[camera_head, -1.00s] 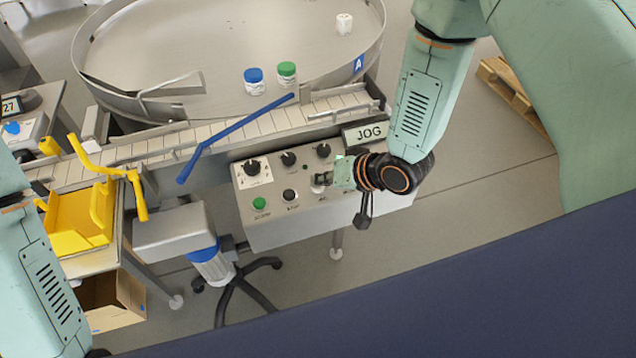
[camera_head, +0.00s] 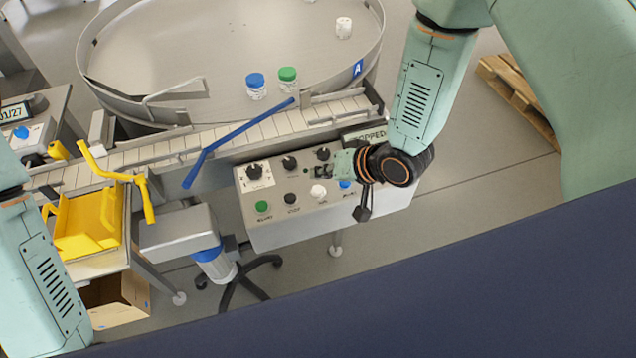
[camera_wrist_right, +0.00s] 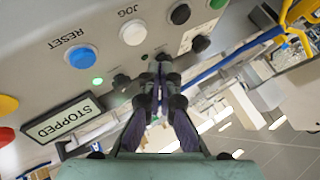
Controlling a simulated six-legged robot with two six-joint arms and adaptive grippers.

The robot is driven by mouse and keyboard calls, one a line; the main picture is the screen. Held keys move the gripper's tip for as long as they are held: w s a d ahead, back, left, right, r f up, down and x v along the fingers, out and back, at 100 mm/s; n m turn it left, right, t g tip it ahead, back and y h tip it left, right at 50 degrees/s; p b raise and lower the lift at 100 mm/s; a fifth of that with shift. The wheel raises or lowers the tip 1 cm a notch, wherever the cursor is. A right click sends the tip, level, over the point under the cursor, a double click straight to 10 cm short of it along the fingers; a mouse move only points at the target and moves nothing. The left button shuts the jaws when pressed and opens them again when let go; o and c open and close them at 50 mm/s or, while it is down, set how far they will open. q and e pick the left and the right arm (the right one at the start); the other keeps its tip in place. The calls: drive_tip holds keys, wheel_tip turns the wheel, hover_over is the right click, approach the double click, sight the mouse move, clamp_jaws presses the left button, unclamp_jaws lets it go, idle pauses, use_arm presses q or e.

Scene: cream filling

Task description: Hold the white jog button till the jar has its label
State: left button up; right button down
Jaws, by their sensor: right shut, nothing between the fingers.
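The white jog button (camera_head: 318,190) is on the sloped control panel (camera_head: 270,220), uncovered.
The panel display (camera_wrist_right: 62,118) reads STOPPED. A blue RESET button (camera_wrist_right: 82,56), a green button (camera_head: 262,206) and black knobs surround the jog button. A blue bar (camera_head: 235,143) crosses the conveyor (camera_head: 160,150). A yellow bin (camera_head: 85,225) stands left.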

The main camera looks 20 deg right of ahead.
sight(322, 191)
drive_tip(key=shift+r+p, duration=1.1)
drive_tip(key=shift+r, duration=0.45)
drive_tip(key=shift+f, duration=0.1)
drive_tip(key=shift+s+d+f+n, duration=0.1)
drive_tip(key=shift+d+f+n, duration=0.05)
drive_tip(key=shift+n, duration=0.25)
drive_tip(key=shift+g+h, duration=0.3)
drive_tip(key=shift+h, duration=0.5)
drive_tip(key=s+d+f, duration=0.1)
drive_tip(key=s+d+f+b, duration=0.1)
drive_tip(key=s+f, duration=0.1)
drive_tip(key=shift+s, duration=0.2)
drive_tip(key=s+d+f+g+h+b, duration=0.2)
drive_tip(key=s+f+g+b, duration=0.1)
drive_tip(key=s+f+b, duration=0.7)
drive_tip(key=s+d+f+g+h+b, duration=0.2)
drive_tip(key=s+f+b, duration=0.8)
drive_tip(key=s+f, duration=0.6)
drive_tip(key=shift+d+f+g, duration=0.25)
drive_tip(key=shift+d+g, duration=0.55)
drive_tip(key=shift+d, duration=0.05)
